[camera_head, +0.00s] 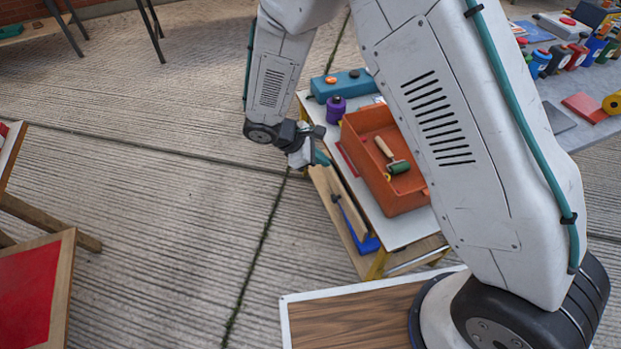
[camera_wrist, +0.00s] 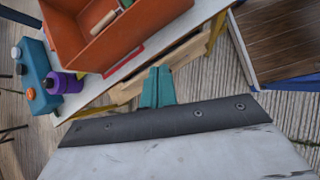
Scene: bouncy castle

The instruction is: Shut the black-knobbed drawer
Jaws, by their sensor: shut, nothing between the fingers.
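A small table with a white top (camera_head: 408,228) has a pale wooden drawer (camera_head: 330,200) below its left edge. The drawer juts out past the tabletop, and something blue (camera_head: 369,243) shows at its near end. I cannot make out the black knob. My gripper (camera_head: 321,158) is shut and empty at the far end of the drawer. In the wrist view its teal fingers (camera_wrist: 158,86) are in front of the pale wooden drawer (camera_wrist: 188,52), overlapping it; I cannot tell if they touch.
An orange tray (camera_head: 366,128) with a green roller (camera_head: 397,167) stands on the tabletop, with a purple bottle (camera_head: 336,109) and a teal box (camera_head: 342,84) behind. A brown wooden-topped surface (camera_head: 345,318) is close in front. Open floor (camera_head: 170,200) lies left.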

